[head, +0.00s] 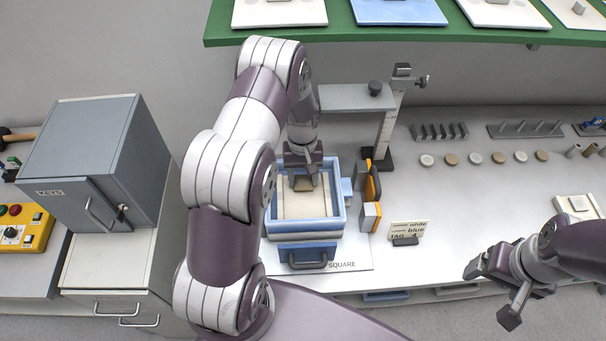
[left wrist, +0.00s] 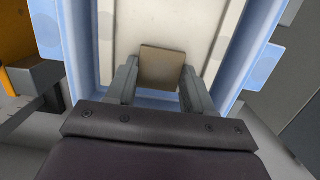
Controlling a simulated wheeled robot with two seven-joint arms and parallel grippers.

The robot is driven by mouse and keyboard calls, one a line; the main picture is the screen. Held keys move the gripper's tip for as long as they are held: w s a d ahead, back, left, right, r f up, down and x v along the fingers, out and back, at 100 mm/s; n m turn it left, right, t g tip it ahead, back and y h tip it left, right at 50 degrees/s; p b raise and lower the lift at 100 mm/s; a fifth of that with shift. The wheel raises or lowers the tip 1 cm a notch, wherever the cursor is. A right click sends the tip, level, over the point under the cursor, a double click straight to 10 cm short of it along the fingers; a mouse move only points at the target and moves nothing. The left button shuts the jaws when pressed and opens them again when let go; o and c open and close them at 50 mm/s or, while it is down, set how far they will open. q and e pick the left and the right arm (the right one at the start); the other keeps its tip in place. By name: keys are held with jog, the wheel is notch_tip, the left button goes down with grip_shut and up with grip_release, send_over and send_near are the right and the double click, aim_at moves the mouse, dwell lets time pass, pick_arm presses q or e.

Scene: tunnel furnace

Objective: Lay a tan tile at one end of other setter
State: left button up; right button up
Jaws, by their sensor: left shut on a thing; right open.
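My left gripper (head: 303,180) is shut on a tan tile (left wrist: 162,68) and points down into a blue-walled tray (head: 338,215). The tray holds a pale cream setter slab (head: 305,207), which also shows in the left wrist view (left wrist: 120,45). The tile is between the two fingertips, over one end of the slab, near the tray's end wall. I cannot tell whether the tile touches the slab. My right gripper (head: 493,293) is open and empty at the lower right, in front of the bench.
A label card (head: 408,230) is further right. Small discs (head: 475,158) line the bench. A grey cabinet (head: 95,160) is at left; a green shelf (head: 400,35) hangs above.

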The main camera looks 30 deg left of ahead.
pick_arm(q)
jog(key=shift+f, duration=0.2)
jog(key=o, duration=1.1)
jog(key=r, duration=0.2)
jog(key=r+b, duration=0.1)
jog(key=r, duration=0.1)
jog(key=w+r+b, duration=0.1)
jog(key=r, duration=0.1)
jog(key=shift+a+r, duration=0.25)
jog(key=shift+s+r, duration=0.1)
jog(key=shift+r, duration=0.4)
